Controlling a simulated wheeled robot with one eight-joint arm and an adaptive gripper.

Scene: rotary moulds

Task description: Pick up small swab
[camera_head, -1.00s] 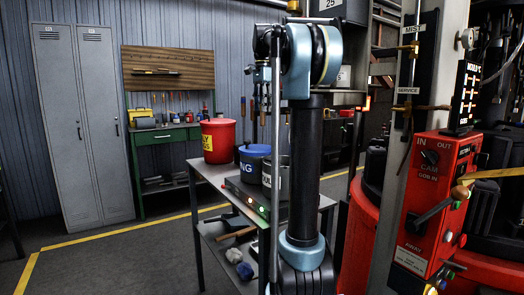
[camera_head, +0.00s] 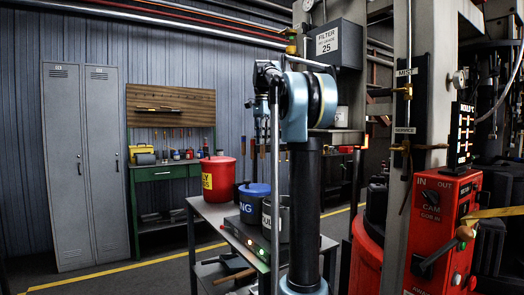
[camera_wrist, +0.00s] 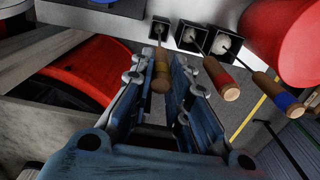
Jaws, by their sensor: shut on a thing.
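The small swab (camera_wrist: 161,72), with a plain wooden handle, stands between my gripper's two blue fingers (camera_wrist: 155,98) in the wrist view. My gripper is shut on its handle. The swab's far end reaches a black square holder (camera_wrist: 160,29); whether it is still seated there I cannot tell. Beside it are a red-banded swab (camera_wrist: 220,76) and a blue-banded swab (camera_wrist: 282,94), each at its own black holder. In the head view my gripper (camera_head: 262,122) hangs small behind my arm, above the cart, and the swab there is too small to make out.
A red control box (camera_head: 440,225) and a grey post are at right. Lockers (camera_head: 85,165) and a green workbench (camera_head: 162,172) stand behind.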

